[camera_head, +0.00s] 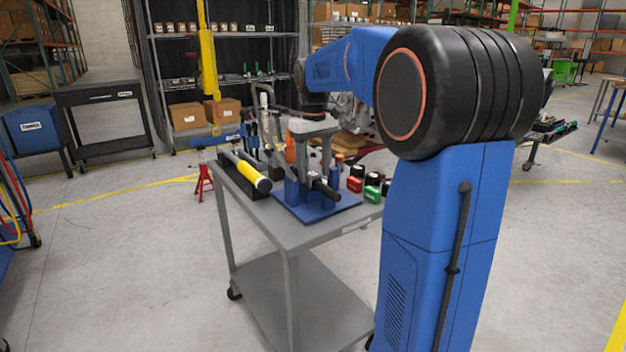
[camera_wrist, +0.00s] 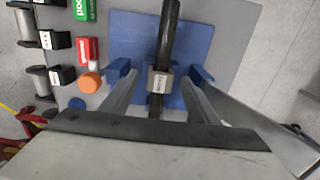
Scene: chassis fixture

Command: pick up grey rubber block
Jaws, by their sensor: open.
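The grey rubber block (camera_wrist: 158,82) is small, with a pale label. In the wrist view it sits at the black bar (camera_wrist: 168,35) over a blue base plate (camera_wrist: 198,40); whether it rests on the bar or wraps around it I cannot tell. My gripper (camera_wrist: 160,73) is open, with one blue-tipped finger on each side of the block and a visible gap to both. In the head view my gripper hangs over the blue plate (camera_head: 345,200) on the grey cart (camera_head: 280,222), where I cannot make out the block clearly.
A yellow-and-black cylinder (camera_head: 250,174) lies left of the plate on the cart. A red item (camera_wrist: 84,50), a green item (camera_wrist: 84,8) and an orange round part (camera_wrist: 90,82) stand beside the plate. Black-and-grey parts (camera_wrist: 57,44) stand further left in the wrist view.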

